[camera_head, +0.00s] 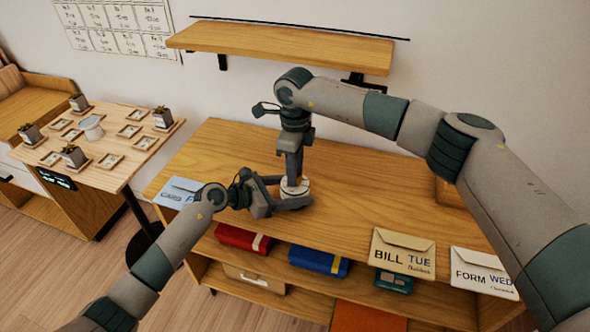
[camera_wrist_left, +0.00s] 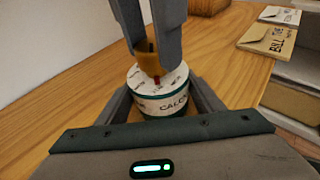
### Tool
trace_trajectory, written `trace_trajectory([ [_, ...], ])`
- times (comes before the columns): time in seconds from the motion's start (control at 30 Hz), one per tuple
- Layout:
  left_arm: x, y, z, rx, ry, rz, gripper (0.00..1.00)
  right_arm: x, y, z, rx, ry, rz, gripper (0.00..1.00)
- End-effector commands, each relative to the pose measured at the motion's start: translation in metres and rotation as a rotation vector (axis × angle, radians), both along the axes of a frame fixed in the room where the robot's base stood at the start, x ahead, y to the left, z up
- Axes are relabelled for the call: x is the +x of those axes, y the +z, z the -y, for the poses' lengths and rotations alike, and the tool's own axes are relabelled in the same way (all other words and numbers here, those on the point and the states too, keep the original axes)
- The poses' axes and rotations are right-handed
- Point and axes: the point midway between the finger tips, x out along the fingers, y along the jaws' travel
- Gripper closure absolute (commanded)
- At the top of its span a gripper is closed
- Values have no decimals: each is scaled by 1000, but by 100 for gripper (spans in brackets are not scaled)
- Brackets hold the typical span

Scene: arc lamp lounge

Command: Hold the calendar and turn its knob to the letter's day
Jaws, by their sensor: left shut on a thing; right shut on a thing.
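The calendar (camera_head: 295,188) is a small white and dark green cylinder standing upright on the wooden shelf top. In the left wrist view the calendar (camera_wrist_left: 160,103) shows lettering on its side, partly cut off, and a red mark near the top rim. My left gripper (camera_head: 291,194) is shut around its body from the left. My right gripper (camera_head: 292,180) points down from above and is shut on the orange-brown knob (camera_wrist_left: 147,64); its fingers partly hide the knob. Letters lie on the wood: "BILL TUE" (camera_head: 403,253), "FORM WED" (camera_head: 484,272) and a "CARD" letter (camera_head: 180,192), its day mostly hidden.
A wall shelf (camera_head: 280,47) hangs behind my right arm. A side table (camera_head: 105,120) with small plants and square trays stands at the left. Red (camera_head: 243,238) and blue (camera_head: 318,260) items sit on the lower shelf.

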Motion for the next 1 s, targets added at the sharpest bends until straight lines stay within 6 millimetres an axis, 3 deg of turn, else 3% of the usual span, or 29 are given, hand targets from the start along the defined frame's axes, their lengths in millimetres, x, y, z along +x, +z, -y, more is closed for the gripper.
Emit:
trace_trajectory([
  [0.33, -1, 0, 0, 1, -2, -1, 74, 1, 1, 0, 0, -5, 2, 92],
  [0.37, -1, 0, 0, 1, -2, -1, 74, 1, 1, 0, 0, -5, 2, 67],
  [0.43, -1, 0, 0, 1, -2, -1, 74, 1, 1, 0, 0, -5, 2, 51],
  [0.77, -1, 0, 0, 0, -2, -2, 74, 0, 1, 0, 0, -4, 1, 51],
  [1.0, 0, 0, 0, 0, -1, -2, 74, 1, 15, 0, -1, -4, 2, 51],
])
